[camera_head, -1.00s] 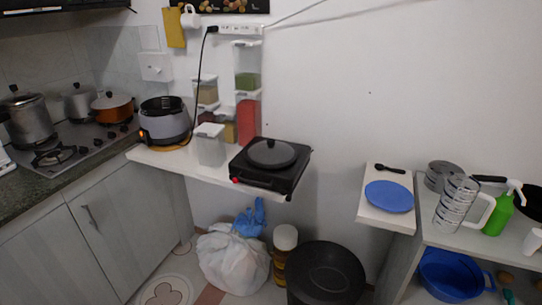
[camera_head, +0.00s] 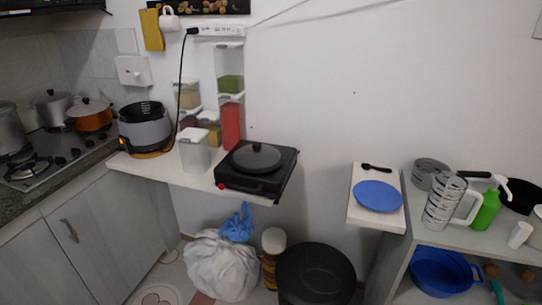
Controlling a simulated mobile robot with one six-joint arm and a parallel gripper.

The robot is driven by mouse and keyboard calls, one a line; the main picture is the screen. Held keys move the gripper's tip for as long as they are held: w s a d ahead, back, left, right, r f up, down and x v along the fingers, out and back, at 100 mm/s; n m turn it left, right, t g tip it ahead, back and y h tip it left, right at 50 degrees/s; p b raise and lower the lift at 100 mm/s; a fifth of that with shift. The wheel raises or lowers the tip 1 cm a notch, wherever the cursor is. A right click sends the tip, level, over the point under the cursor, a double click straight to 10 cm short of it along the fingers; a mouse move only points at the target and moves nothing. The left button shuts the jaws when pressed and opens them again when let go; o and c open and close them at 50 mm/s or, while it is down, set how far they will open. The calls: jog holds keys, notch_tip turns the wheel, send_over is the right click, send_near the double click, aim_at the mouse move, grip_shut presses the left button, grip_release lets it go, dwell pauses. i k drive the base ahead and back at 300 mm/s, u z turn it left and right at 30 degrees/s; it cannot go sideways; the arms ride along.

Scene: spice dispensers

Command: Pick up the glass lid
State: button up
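The glass lid (camera_head: 254,157) looks dark and round with a black knob on top. It lies on the black hot plate (camera_head: 247,184) at the right end of the white wall shelf. Whether a pan is under it cannot be told. Other lids show on the pots at the far left, including an orange pot (camera_head: 90,117). My gripper is not in view.
A grey pot cooker (camera_head: 145,128) and clear spice containers (camera_head: 195,150) stand on the shelf (camera_head: 150,168) left of the hot plate. A blue plate (camera_head: 378,196) lies on a white board at right. A white bag (camera_head: 222,268) and black bin (camera_head: 316,276) stand below.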

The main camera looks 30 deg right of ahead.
aim_at(256, 158)
jog(key=z, duration=0.5)
jog(key=k, duration=1.4)
jog(key=u, duration=0.85)
jog(key=i, duration=1)
